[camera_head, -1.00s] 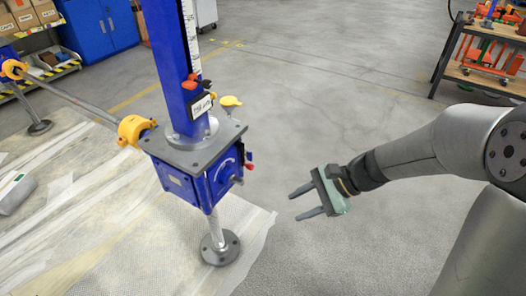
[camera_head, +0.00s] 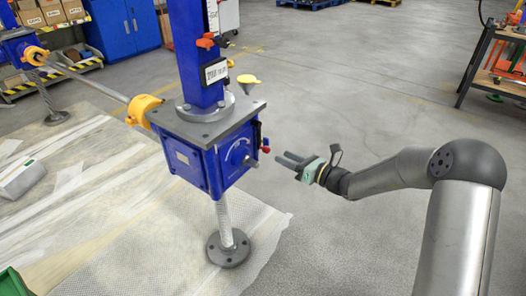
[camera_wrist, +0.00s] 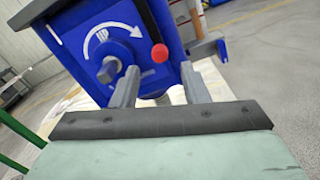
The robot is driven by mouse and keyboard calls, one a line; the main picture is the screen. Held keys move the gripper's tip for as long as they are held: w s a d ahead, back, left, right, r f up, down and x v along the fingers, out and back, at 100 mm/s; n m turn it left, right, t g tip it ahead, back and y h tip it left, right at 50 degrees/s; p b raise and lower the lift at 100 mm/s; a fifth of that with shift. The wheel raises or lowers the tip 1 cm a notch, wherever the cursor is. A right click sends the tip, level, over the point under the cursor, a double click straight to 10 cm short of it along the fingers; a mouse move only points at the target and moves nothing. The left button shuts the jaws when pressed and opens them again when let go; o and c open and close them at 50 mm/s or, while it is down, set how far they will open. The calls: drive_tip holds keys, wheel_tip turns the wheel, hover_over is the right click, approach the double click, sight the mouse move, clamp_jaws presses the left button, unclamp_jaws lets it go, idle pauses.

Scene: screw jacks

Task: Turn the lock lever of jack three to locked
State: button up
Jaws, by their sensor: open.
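The blue jack (camera_head: 205,165) stands at centre left in the head view, a grey plate on top of its gear housing. A dark lever with a red ball knob (camera_head: 265,150) is on the housing's right side. In the wrist view, the red knob (camera_wrist: 159,53) sits at the end of a black bar, beside a face with a curved white arrow marked UP. My gripper (camera_head: 279,158) is open and empty, just right of the knob. In the wrist view, my fingertips (camera_wrist: 160,66) lie either side of the knob's line; contact cannot be told. The jack's label is unreadable.
A yellow funnel-like cup (camera_head: 248,82) is by the plate's far right corner. A yellow coupling (camera_head: 143,110) and shaft (camera_head: 88,80) run left to another jack. Plastic sheeting (camera_head: 95,215) covers the floor. A workbench (camera_head: 492,70) stands at the far right. Floor behind my arm is clear.

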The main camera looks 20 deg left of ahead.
sight(269, 151)
drive_tip(key=b+x, duration=0.1)
drive_tip(key=x, duration=0.8)
drive_tip(key=shift+a+b, duration=0.3)
drive_tip(key=shift+b, duration=0.05)
clamp_jaws()
